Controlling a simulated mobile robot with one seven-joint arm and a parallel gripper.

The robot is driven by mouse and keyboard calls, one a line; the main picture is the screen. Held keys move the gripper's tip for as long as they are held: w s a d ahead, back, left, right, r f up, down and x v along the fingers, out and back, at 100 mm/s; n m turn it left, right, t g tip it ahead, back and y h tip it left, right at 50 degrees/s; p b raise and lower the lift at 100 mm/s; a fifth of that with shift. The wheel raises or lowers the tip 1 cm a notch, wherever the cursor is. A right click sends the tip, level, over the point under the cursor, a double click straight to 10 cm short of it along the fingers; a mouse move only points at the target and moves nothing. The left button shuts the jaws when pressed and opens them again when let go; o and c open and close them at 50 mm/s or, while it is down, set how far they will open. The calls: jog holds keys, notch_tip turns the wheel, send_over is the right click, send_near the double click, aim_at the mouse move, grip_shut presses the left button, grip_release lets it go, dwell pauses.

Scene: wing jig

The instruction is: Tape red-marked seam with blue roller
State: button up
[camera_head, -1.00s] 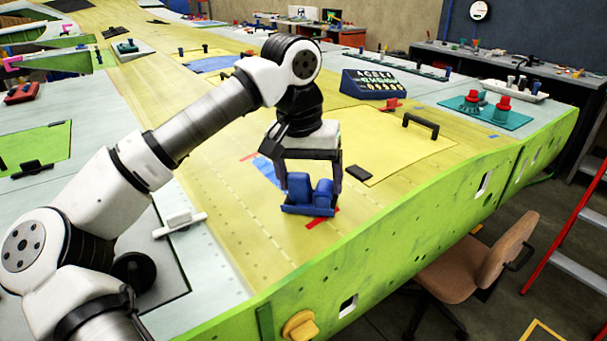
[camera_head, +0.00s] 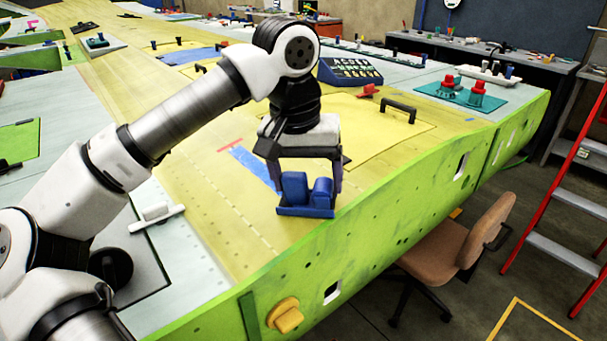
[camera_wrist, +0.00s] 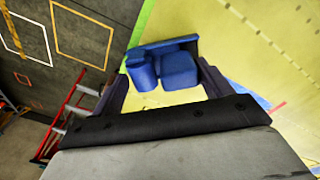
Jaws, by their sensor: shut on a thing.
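My gripper (camera_head: 304,184) is shut on the blue roller (camera_head: 306,199), low over the yellow wing panel (camera_head: 225,205) near its green front edge. The roller also shows between the fingers in the wrist view (camera_wrist: 178,70). I cannot tell whether it touches the panel. A blue tape strip (camera_head: 253,168) runs from near a red mark (camera_head: 230,145) toward the roller. The strip (camera_wrist: 252,97) and a red mark (camera_wrist: 279,107) also show in the wrist view. The panel under the roller is hidden, and no second red mark shows.
A black handle (camera_head: 398,110), a red clamp (camera_head: 369,91) and a dark blue label box (camera_head: 350,72) stand behind the gripper. A white-handled tool (camera_head: 156,214) lies left. A brown chair (camera_head: 455,245) and a red ladder (camera_head: 550,190) stand off the wing's right side.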

jog(key=shift+s+a+r+p, duration=0.15)
jog(key=shift+a+r+p, duration=0.05)
jog(key=shift+r+p, duration=1.1)
jog(key=shift+s+a+r+p, duration=0.15)
jog(key=shift+r+p, duration=0.7)
jog(key=shift+r, duration=0.75)
jog(key=shift+s+a+r+p, duration=0.1)
jog(key=shift+a+r+p, duration=0.1)
jog(key=shift+r+p, duration=1.15)
jog(key=shift+r+b, duration=0.15)
jog(key=shift+b, duration=0.15)
